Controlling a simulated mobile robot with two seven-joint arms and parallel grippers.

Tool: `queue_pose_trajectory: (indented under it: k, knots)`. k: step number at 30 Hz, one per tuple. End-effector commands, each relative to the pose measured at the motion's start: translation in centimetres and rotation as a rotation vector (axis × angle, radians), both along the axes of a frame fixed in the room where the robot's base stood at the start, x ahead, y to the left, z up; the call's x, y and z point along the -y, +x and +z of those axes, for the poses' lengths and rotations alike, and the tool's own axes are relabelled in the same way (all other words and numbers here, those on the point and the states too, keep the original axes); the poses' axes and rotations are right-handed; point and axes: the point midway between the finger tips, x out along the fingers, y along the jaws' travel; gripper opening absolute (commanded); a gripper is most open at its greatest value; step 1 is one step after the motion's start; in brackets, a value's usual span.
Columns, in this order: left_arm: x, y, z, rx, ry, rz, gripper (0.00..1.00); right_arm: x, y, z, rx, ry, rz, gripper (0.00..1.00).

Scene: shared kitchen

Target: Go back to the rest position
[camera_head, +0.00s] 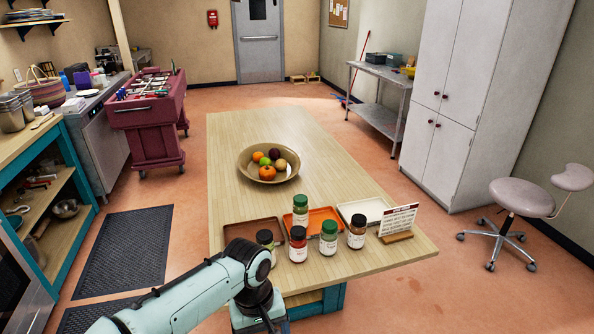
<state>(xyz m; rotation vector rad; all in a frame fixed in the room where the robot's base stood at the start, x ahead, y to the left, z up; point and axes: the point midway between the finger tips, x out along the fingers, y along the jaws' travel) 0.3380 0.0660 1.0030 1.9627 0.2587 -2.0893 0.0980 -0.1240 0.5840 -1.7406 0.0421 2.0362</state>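My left arm (185,298) comes in from the bottom left and bends down at a dark wrist joint over the table's near left corner. Its gripper fingers are below the frame edge, so I cannot see what they hold. My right arm and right gripper are not in view. The wooden table (225,150) runs away from me through the middle of the view.
A fruit bowl (248,168), a brown tray (236,232), an orange tray (328,213), a white tray (367,206), several jars (328,243) and a sign (398,221) stand on the table. A stool (522,197) is right. Floor mats (125,250) lie left.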

Motion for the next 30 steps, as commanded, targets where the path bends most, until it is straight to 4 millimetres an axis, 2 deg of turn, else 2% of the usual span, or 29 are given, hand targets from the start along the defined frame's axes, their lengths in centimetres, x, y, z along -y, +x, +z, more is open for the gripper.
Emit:
queue_pose_trajectory:
  k: [1, 4, 6, 8, 9, 11, 12, 15, 18, 22, 25, 30]
  knots:
    - [0.0, 0.3, -3.6, -0.031, -0.016, -0.018, 0.8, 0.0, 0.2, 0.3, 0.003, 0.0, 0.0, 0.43]
    - [0.0, 0.3, -10.7, -0.061, -0.076, -0.058, 0.8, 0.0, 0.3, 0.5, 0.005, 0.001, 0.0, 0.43]
    - [-0.3, -0.6, -16.0, -0.078, -0.124, -0.076, 0.8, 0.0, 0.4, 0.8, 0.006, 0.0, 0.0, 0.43]
    - [-0.7, -1.9, -20.4, -0.09, -0.167, -0.081, 0.8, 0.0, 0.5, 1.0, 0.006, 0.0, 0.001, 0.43]
    - [-1.1, -3.0, -23.3, -0.094, -0.193, -0.078, 0.8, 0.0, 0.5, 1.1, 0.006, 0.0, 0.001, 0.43]
    - [-1.7, -5.2, -27.3, -0.097, -0.23, -0.069, 0.8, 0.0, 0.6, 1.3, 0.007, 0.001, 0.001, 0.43]
    - [-2.2, -7.0, -29.7, -0.097, -0.252, -0.059, 0.8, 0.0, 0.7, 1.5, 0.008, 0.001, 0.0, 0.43]
    - [-3.3, -11.8, -34.5, -0.086, -0.284, -0.023, 0.8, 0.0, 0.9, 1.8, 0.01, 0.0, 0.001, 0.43]
    - [-4.4, -16.4, -37.4, -0.072, -0.289, 0.008, 0.8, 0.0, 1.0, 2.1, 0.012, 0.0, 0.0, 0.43]
    - [-5.2, -20.7, -39.0, -0.057, -0.274, 0.033, 0.8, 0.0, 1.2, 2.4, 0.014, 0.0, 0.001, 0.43]
    - [-5.6, -22.3, -39.4, -0.048, -0.261, 0.04, 0.8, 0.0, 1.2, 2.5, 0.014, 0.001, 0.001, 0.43]
    - [-5.8, -22.9, -39.5, -0.041, -0.253, 0.041, 0.8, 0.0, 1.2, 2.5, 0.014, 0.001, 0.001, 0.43]
